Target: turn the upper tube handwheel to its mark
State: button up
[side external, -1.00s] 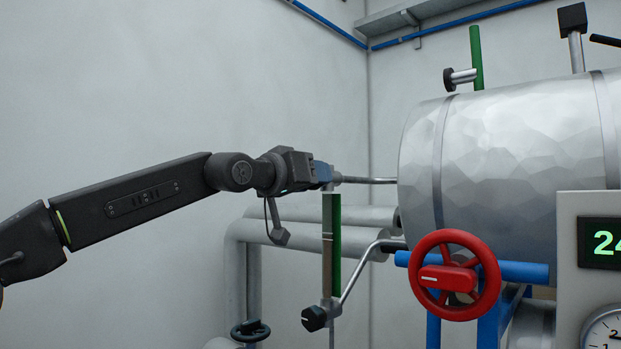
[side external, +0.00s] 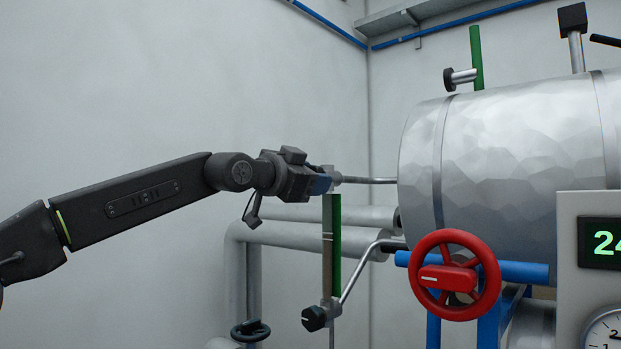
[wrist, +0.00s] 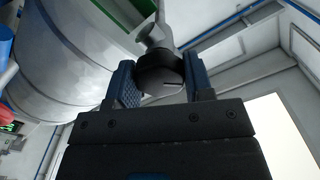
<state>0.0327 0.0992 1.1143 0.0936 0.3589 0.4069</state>
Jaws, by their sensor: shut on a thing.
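The upper tube handwheel (wrist: 161,85) is a dark round knob between the two blue finger pads of my gripper (wrist: 158,76) in the wrist view. A thin pale line crosses its face, but I cannot make out the mark it is set against. In the side view my gripper (side external: 322,184) is shut on this handwheel at the top of the gauge tube (side external: 332,245), and its body hides the knob. The tube has a green strip along it. A lower black handwheel (side external: 314,318) with a white line sits at the tube's bottom end.
A large silver tank (side external: 500,150) stands right of the tube, joined by thin pipes. A red handwheel (side external: 455,275) is in front of it. A panel with a green display (side external: 600,243) is at the right edge. Grey pipes (side external: 290,227) run behind; the left wall side is clear.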

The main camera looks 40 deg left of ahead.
jog(key=m, duration=0.4)
jog(key=shift+m, duration=2.6)
jog(key=o, duration=0.9)
jog(key=s, duration=1.4)
jog(key=shift+f, duration=0.1)
